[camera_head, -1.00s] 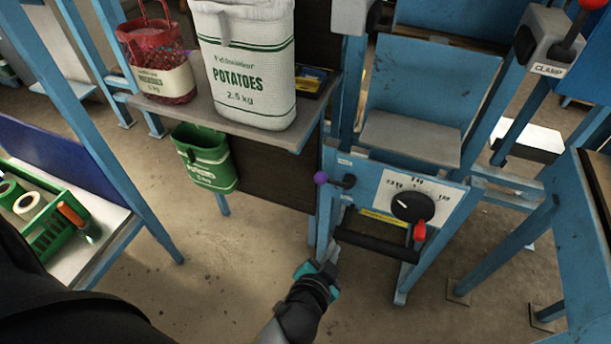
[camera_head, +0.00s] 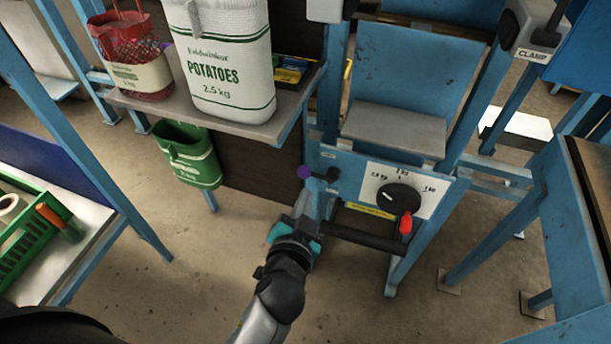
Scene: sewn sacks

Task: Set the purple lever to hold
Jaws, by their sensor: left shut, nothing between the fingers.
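The purple lever (camera_head: 305,172) is a short dark lever with a purple ball knob on the blue machine frame. Its knob points left, and a small label plate sits just above it, too small to read. My left gripper (camera_head: 309,203) is shut and empty, with its fingertips a little below the purple knob in the picture. I cannot tell whether they touch the frame. My right gripper is not in view.
A shelf (camera_head: 150,105) at the left carries a white potato sack (camera_head: 222,60) and a red net bag (camera_head: 133,55). A green sack (camera_head: 190,155) hangs below it.

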